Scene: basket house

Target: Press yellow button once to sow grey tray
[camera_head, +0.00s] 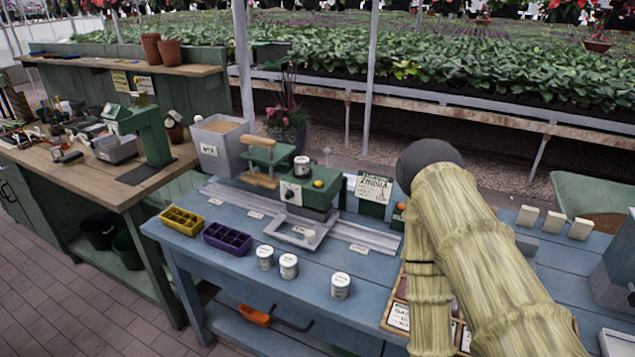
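A green machine (331,193) stands on the blue table, over a pale rail that runs across it. A yellow tray (183,220) and a purple tray (227,239) with compartments sit at the table's left. My arm, in a beige sleeve, fills the right foreground. My gripper is not visible.
Several white tins (288,266) stand along the front of the blue table (215,272). A grey bin (219,144) stands behind the trays. A sign (373,189) is right of the machine. My arm hides part of the table and a wooden box (396,319).

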